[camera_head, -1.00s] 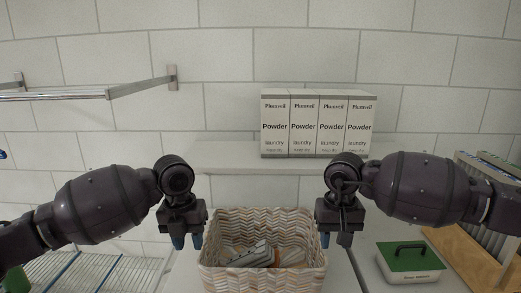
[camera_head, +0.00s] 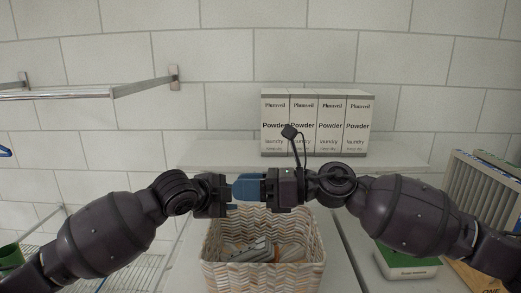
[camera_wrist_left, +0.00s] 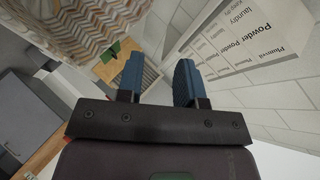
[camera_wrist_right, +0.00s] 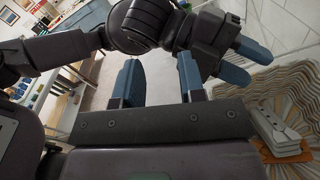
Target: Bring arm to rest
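Both arms are raised, bent inward over the woven basket (camera_head: 215,250). My left gripper (camera_head: 232,195) points right. My right gripper (camera_head: 236,188) points left, its blue fingers overlapping the left gripper's tips in the head view; I cannot tell there whether they touch. In the left wrist view the two blue fingers (camera_wrist_left: 155,80) stand apart with nothing between them. In the right wrist view the right fingers (camera_wrist_right: 160,80) are also apart and empty, and the left gripper (camera_wrist_right: 243,63) shows beyond them with its blue fingers spread.
The basket holds several small items (camera_head: 262,250). Several laundry powder boxes (camera_head: 318,125) stand on a shelf (camera_head: 220,152) behind. A metal rack (camera_head: 130,88) is on the wall at left. A green-and-white box (camera_head: 405,262) and upright panels (camera_head: 480,200) are at right.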

